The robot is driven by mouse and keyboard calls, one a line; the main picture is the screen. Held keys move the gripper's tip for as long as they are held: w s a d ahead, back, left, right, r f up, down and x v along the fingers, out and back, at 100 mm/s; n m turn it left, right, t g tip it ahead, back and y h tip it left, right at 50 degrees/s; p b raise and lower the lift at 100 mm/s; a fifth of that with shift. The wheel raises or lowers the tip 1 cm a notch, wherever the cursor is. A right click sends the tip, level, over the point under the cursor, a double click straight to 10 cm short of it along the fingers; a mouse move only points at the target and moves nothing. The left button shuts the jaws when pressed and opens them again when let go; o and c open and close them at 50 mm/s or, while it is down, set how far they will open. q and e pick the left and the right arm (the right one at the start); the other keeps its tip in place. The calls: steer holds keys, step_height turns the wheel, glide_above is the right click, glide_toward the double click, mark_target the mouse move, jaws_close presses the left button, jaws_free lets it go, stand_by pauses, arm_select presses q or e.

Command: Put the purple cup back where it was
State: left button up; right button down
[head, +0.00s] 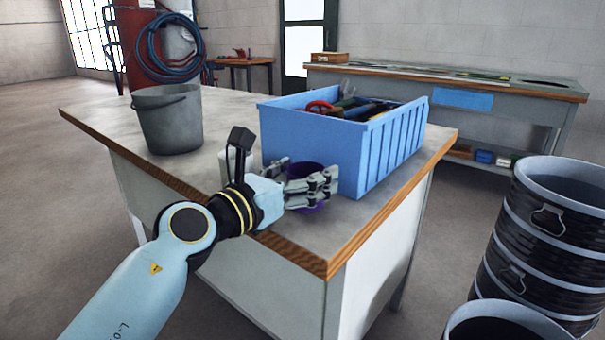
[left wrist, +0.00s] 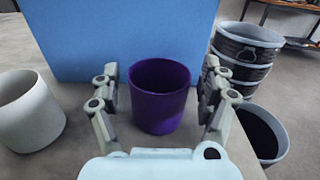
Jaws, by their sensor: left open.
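The purple cup (left wrist: 160,97) stands upright on the table between the spread fingers of my left gripper (left wrist: 161,100), with a visible gap on each side in the left wrist view. In the head view the purple cup (head: 305,190) is partly hidden behind the fingers of my left gripper (head: 303,180). The gripper is open and at the cup, close to the table's front edge. The cup is right in front of the blue crate (head: 311,139). My right gripper is not in view.
A white cup (left wrist: 28,112) stands left of the gripper. A grey bucket (head: 168,122) stands at the table's (head: 225,105) left. The blue crate holds several tools. Black drums (head: 540,245) stand on the floor at right. A workbench (head: 450,85) is behind.

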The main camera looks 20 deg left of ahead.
arm_select(q)
steer(key=v, duration=1.2)
steer(key=s+a+f+n+g+y, duration=0.25)
steer(key=f+n, duration=0.55)
steer(key=f, duration=0.4)
steer(key=s+a+f+n+g+y, duration=0.2)
steer(key=s+a+f+n, duration=0.2)
steer(key=f+n, duration=0.55)
steer(key=s+a+f+n+g+y, duration=0.25)
steer(key=f+n, duration=0.25)
steer(key=f, duration=0.9)
steer(key=s+a+f+n+g, duration=0.2)
steer(key=s+f+n+g, duration=0.2)
steer(key=s+f+n, duration=0.65)
steer(key=s+f+n+g, duration=0.2)
steer(key=s+f+n, duration=0.1)
steer(key=s, duration=0.9)
steer(key=s+d+f+n+g, duration=0.1)
steer(key=s+f+n+g, duration=0.2)
steer(key=s, duration=0.9)
step_height(320, 180, down, 3)
steer(key=shift+s+f+n, duration=0.1)
steer(key=shift+s+n, duration=0.1)
steer(key=shift+n, duration=0.2)
